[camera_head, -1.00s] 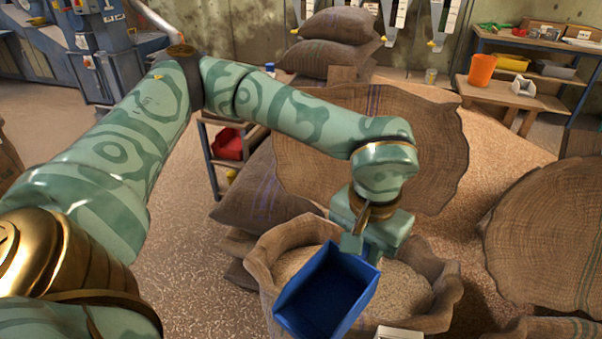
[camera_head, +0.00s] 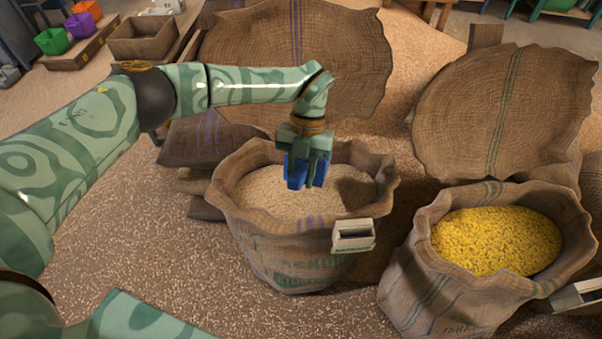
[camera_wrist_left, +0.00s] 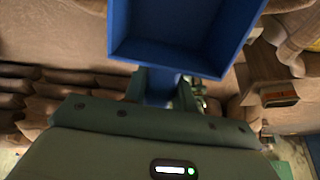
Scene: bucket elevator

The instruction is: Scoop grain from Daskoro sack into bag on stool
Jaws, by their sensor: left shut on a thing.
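An open burlap sack of pale grain (camera_head: 250,187) stands mid-picture in the head view. Green print on its front is too blurred to read. My left gripper (camera_head: 304,158) is above the grain, shut on a blue scoop (camera_head: 296,176). The scoop hangs below the fingers over the grain; I cannot tell if it touches it. In the left wrist view the scoop (camera_wrist_left: 180,62) extends from the closed fingers (camera_wrist_left: 163,85), and its visible inside looks empty. My right gripper is not in view. I cannot make out a bag on a stool.
An open sack of yellow kernels (camera_head: 496,240) stands at right. A white box-like tag (camera_head: 353,236) is on the pale-grain sack's rim. Large upright burlap sheets (camera_head: 505,112) stand behind. Coloured bins (camera_head: 84,27) and a wooden crate (camera_head: 143,37) are at back left. Grain litters the floor.

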